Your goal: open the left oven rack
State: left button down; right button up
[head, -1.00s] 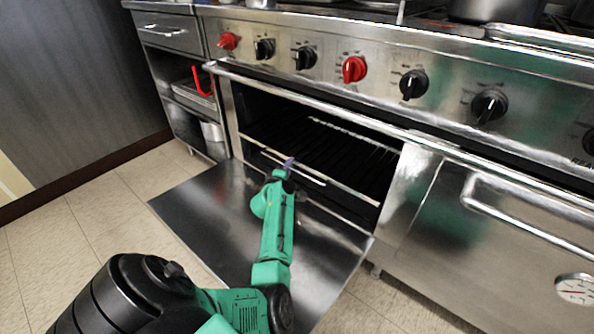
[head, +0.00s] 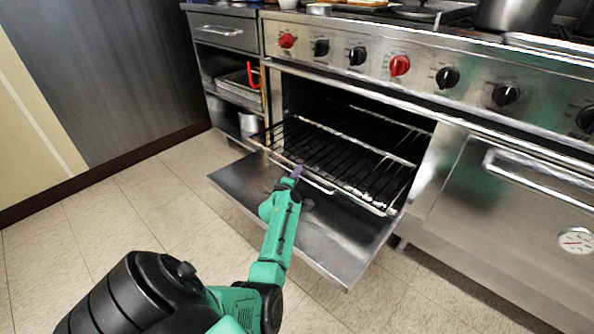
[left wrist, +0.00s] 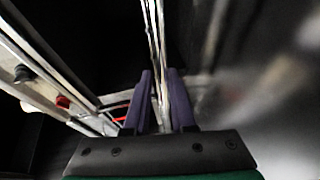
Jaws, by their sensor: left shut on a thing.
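The left oven's rack (head: 330,155) is a dark wire grid with a bright front rail, and in the head view it sticks partway out of the oven. My left gripper (head: 291,178) is at the middle of the rack's front rail. In the left wrist view the two purple fingers of my left gripper (left wrist: 160,100) are shut on the bright rail (left wrist: 154,40). The left oven door (head: 340,245) is folded down open beneath the rack. The oven's dark inside is partly hidden behind the rack. My right gripper is not in view.
The right oven door (head: 520,200) is shut, with a long bar handle. Red and black knobs line the panel above. An open shelf unit (head: 235,85) stands to the left. The tiled floor (head: 150,220) in front is clear.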

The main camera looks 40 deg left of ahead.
pick_arm(q)
jog(key=shift+d+f, duration=0.2)
jog(key=shift+f, duration=0.25)
jog(key=c, duration=0.9)
grip_release()
jog(key=shift+w+a+r, duration=0.1)
jog(key=shift+a+r, duration=0.05)
